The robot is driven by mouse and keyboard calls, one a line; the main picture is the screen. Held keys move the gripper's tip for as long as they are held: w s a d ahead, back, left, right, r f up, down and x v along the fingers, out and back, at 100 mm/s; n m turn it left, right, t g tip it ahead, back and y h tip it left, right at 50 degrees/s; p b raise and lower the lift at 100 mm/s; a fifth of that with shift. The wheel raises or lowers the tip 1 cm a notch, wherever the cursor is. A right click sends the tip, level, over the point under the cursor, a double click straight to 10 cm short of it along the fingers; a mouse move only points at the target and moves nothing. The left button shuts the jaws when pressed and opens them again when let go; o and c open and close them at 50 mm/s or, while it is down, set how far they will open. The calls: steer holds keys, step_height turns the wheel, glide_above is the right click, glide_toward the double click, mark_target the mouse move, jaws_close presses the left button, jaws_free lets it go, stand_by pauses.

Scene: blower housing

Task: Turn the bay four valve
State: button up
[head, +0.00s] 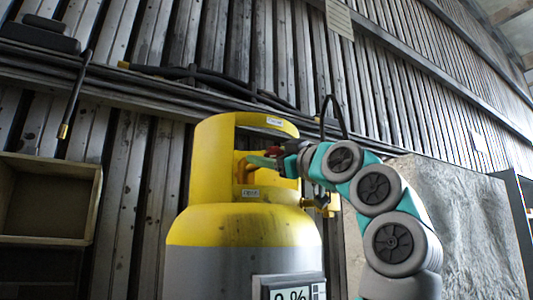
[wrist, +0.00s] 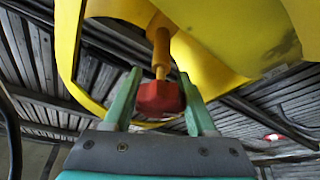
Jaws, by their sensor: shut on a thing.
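The valve has a red knob (wrist: 161,98) on a yellow stem (wrist: 161,52), seen in the wrist view under the yellow collar. My gripper (wrist: 160,76) has its two green fingers on either side of the knob and is shut on it. In the head view the valve sits inside the collar of a yellow-topped grey tank (head: 245,224). My gripper (head: 264,161) reaches into the collar opening from the right there. Only a small part of the red knob (head: 275,151) shows, the rest being hidden by my gripper.
A display (head: 290,293) reading "0 %" is on the tank front, cut off by the frame's bottom edge. The yellow collar (head: 214,150) surrounds the valve closely. A wooden box (head: 50,240) is at the left, a grey panel (head: 470,230) at the right. Dark hoses (head: 215,82) run along the wall.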

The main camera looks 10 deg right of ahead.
steer(key=o, duration=1.4)
steer(key=b+v, duration=0.2)
steer(key=v, duration=0.6)
